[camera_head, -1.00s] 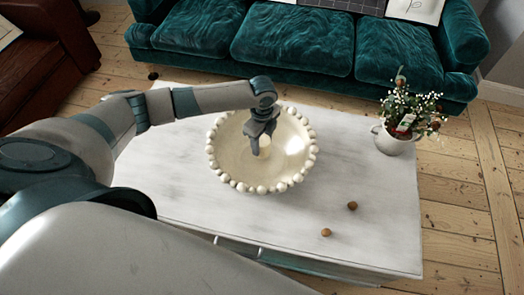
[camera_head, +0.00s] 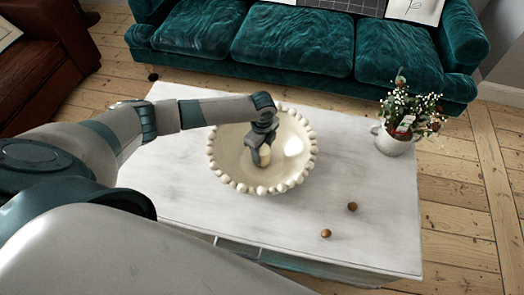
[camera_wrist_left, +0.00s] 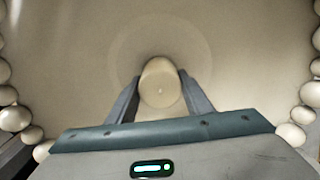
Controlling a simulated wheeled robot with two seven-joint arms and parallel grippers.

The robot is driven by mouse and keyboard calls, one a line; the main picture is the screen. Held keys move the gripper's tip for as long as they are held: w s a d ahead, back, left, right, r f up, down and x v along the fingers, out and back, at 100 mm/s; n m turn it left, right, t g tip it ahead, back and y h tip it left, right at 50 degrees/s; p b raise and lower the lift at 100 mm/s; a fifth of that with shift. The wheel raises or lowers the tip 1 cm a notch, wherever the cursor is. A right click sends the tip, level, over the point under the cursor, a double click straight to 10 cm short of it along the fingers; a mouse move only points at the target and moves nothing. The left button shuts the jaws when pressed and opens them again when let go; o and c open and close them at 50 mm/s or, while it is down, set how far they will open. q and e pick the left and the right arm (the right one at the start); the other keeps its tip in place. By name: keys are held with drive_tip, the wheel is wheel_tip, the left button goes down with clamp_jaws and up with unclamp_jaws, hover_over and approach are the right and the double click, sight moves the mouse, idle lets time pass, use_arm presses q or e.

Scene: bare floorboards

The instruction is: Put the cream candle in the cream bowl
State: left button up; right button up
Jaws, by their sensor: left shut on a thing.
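The cream bowl (camera_head: 298,146), with a rim of round beads, stands on the white table. It also fills most of the left wrist view (camera_wrist_left: 60,60). My left gripper (camera_head: 260,158) points down inside the bowl and is shut on the cream candle (camera_head: 265,155). In the left wrist view the candle (camera_wrist_left: 160,84) sits between the two fingers, over the middle of the bowl. I cannot tell whether its base touches the bowl's bottom. My right gripper is not in view.
The white table (camera_head: 360,170) has free room right of the bowl. Two small brown balls lie there, one (camera_head: 352,207) behind the other (camera_head: 326,233). A white pot of flowers (camera_head: 394,142) stands at the right edge. A teal sofa (camera_head: 290,45) is behind.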

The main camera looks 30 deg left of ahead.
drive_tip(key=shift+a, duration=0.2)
use_arm(q)
drive_tip(key=shift+f, duration=0.1)
drive_tip(key=o, duration=0.9)
drive_tip(key=shift+o, duration=1.4)
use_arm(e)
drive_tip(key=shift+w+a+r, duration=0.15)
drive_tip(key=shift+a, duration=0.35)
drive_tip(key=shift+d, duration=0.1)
